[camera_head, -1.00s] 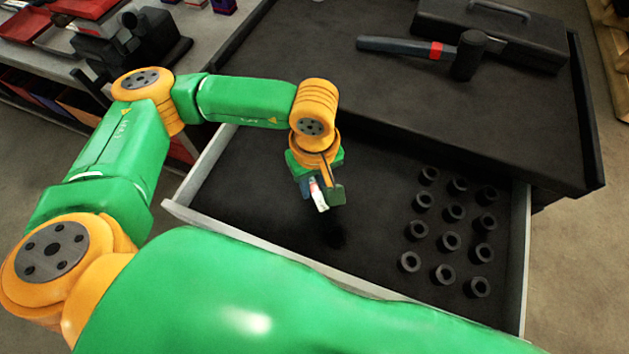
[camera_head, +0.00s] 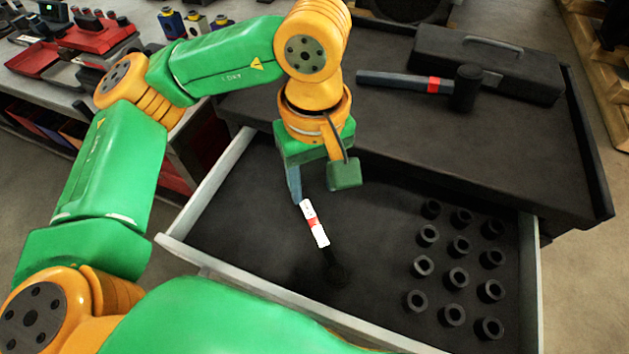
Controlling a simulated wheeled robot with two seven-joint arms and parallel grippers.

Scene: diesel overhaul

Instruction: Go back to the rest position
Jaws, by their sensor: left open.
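My left gripper (camera_head: 319,182) is open and points down over the open drawer (camera_head: 230,225). Its two fingers are well apart, with nothing between them. A small white stick-like part with a red band (camera_head: 315,224) is in the drawer area, just below the fingers. Its lower end meets a dark patch, so I cannot tell where it ends. Its top is close to the left finger's tip in the picture, but no grip on it shows. My right gripper is not in view.
Several black rings (camera_head: 457,277) stand in rows at the drawer's right. On the cabinet top (camera_head: 390,120) lie a hammer (camera_head: 468,88) and a black toolbox (camera_head: 490,62). A bench with red trays (camera_head: 100,35) is at the upper left. The drawer's left part is mostly bare.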

